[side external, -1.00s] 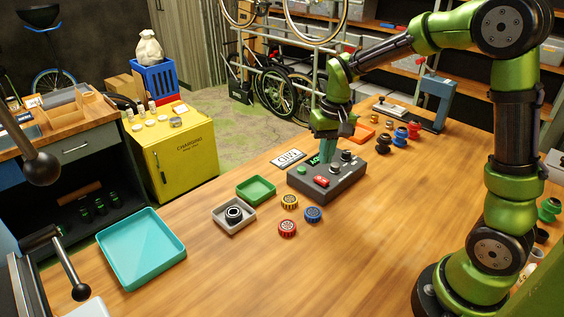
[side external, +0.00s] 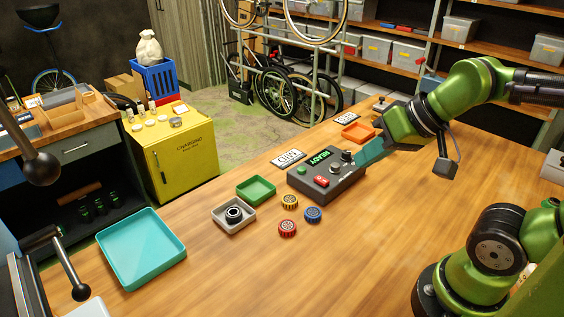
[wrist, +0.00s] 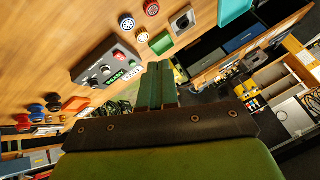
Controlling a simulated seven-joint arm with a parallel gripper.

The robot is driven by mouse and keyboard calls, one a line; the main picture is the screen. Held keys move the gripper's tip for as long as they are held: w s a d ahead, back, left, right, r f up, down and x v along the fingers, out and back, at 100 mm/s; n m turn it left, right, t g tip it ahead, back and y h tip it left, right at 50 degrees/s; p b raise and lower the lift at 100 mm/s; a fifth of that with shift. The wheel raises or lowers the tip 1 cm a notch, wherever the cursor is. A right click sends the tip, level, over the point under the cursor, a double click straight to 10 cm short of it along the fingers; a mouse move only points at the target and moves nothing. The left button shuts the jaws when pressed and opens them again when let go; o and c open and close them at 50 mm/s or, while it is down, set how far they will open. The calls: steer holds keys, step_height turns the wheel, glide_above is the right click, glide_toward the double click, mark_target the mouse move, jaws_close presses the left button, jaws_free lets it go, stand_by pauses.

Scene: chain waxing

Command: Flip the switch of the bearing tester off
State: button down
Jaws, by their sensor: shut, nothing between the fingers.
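The bearing tester (side external: 327,189) is a dark grey box on the wooden table. Its green display (side external: 320,157) reads READY. A red control (side external: 321,181) with pale lettering is on its front left, beside a green button (side external: 302,170). Small knob-like controls (side external: 345,156) are on its right half; I cannot tell which is the switch or its position. The tester also shows in the wrist view (wrist: 92,68). My gripper (side external: 360,158), with teal fingers, is shut and empty at the tester's right end. Its fingertips (wrist: 160,68) look apart from the box in the wrist view.
A MID card (side external: 288,158) lies behind the tester. A green tray (side external: 256,190) and a grey tray (side external: 222,222) holding a bearing are left. Yellow, blue and red round parts (side external: 288,228) lie in front. An orange tray (side external: 357,132) is behind.

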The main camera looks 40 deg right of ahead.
steer(key=n+g+h, duration=0.2)
steer(key=n+g, duration=0.5)
steer(key=n, duration=1.1)
glide_above(318, 178)
step_height(318, 178, down, 6)
steer(key=shift+r+n, duration=0.4)
steer(key=shift+n, duration=0.6)
steer(key=shift+r+n, duration=0.35)
steer(key=shift+n, duration=0.65)
step_height(318, 178, down, 14)
